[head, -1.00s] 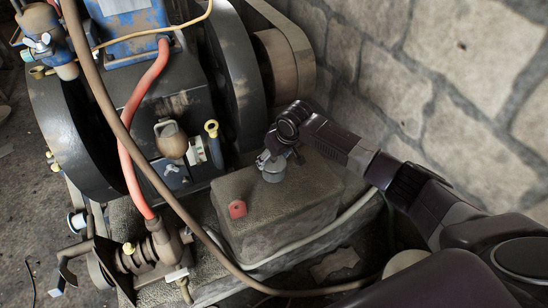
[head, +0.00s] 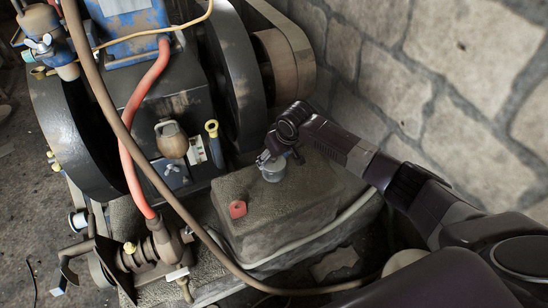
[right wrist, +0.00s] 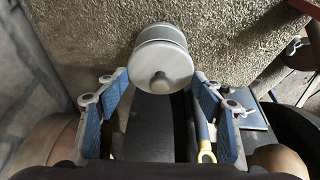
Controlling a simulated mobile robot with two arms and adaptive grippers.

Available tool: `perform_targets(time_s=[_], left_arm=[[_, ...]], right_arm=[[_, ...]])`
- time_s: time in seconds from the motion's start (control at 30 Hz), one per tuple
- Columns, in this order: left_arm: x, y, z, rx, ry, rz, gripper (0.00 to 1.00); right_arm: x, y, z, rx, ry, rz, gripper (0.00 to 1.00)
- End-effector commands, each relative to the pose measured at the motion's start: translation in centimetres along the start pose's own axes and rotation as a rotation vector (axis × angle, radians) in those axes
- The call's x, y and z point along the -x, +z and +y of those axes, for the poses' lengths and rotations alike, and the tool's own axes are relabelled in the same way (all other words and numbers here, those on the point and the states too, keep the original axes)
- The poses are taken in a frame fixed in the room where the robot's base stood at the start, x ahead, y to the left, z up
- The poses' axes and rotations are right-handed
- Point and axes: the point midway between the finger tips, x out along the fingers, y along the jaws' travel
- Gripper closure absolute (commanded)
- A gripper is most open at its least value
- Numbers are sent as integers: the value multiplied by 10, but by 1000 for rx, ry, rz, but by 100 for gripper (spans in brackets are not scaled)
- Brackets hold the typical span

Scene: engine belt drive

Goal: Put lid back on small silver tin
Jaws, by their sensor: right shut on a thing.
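The small silver tin (head: 272,173) stands upright on top of the stone block. My right gripper (head: 277,157) is directly above it, reaching in from the right. In the right wrist view, the round grey lid with its small knob (right wrist: 160,82) faces the camera. My right gripper (right wrist: 160,75) has its blue-padded fingers on either side of the lid and is shut on it. The tin's body (right wrist: 160,33) shows behind the lid, lined up with it. I cannot tell whether the lid is fully seated. My left gripper is not in view.
The stone block (head: 250,235) also bears a small red piece (head: 238,209). The engine with its dark flywheel (head: 235,70) stands to the left. A brown hose (head: 155,170) and a pale cable (head: 330,232) run nearby. A stone wall (head: 440,80) is behind my right arm.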

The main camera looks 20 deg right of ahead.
Motion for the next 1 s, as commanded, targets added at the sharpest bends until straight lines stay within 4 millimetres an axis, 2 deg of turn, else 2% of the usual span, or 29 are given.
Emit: perform_targets(time_s=[0.37, 0.4, 0.57, 0.8, 0.93, 1.0], left_arm=[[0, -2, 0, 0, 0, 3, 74], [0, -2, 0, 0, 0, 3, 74], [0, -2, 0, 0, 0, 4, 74], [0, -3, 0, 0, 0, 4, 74], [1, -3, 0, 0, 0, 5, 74], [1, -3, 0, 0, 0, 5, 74]], right_arm=[[0, 0, 0, 0, 0, 0, 54], [0, 0, 0, 0, 0, 0, 38], [0, 0, 0, 0, 0, 0, 20], [0, 0, 0, 0, 0, 0, 17], [0, 0, 0, 0, 0, 0, 3], [0, 0, 0, 0, 0, 0, 1]])
